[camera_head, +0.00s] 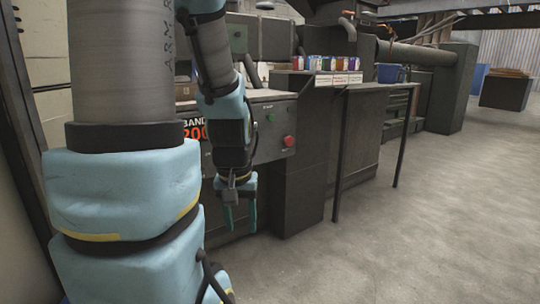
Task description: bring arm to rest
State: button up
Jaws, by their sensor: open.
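My gripper (240,216) hangs below my blue and grey arm, left of the picture's middle, with its fingers pointing down. The two teal fingers are apart and nothing shows between them. It is in front of the dark lower side of a machine, below the machine's control panel (270,133). I cannot tell the distance between the gripper and the machine. A large upper part of my arm fills the left of the view and hides what is behind it.
A dark bench (355,88) with several small boxes (327,62) stands right of the machine, on thin legs. A dark block (506,92) stands far right. The concrete floor (440,220) at the right is clear.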

notch_tip(320, 180, up, 30)
jog(key=p, duration=2.9)
jog(key=shift+s+a+p, duration=0.15)
jog(key=shift+s+p, duration=0.25)
jog(key=shift+a, duration=0.1)
